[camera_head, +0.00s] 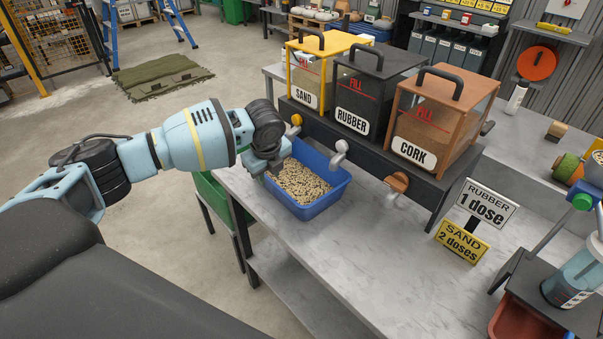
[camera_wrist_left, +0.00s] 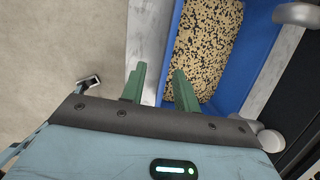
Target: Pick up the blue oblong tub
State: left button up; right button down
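The blue oblong tub (camera_head: 318,208) sits on the grey bench below the dispensers and holds tan granules flecked with black. In the left wrist view the tub (camera_wrist_left: 258,50) fills the upper right. My left gripper (camera_head: 262,168) is at the tub's left side. In the left wrist view its two green fingers (camera_wrist_left: 160,87) are apart, with the tub's near wall showing in the gap between them. I cannot tell whether a finger touches the wall. My right gripper is not in view.
The sand (camera_head: 306,92), rubber (camera_head: 351,123) and cork (camera_head: 412,148) dispensers stand behind the tub, with spouts close by. Dose signs (camera_head: 463,240) stand to the right. The bench (camera_head: 335,262) is clear in front of the tub. A green bin (camera_head: 212,196) is beside the bench's left end.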

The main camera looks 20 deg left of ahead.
pick_arm(q)
jog(key=shift+w+b+x, duration=0.15)
jog(key=shift+w+x, duration=0.05)
jog(key=shift+x, duration=1.85)
jog(key=shift+w+b+x, duration=0.15)
jog(key=shift+w+x, duration=0.05)
jog(key=shift+x, duration=1.85)
jog(key=shift+r, duration=0.15)
jog(key=shift+c, duration=0.3)
grip_shut()
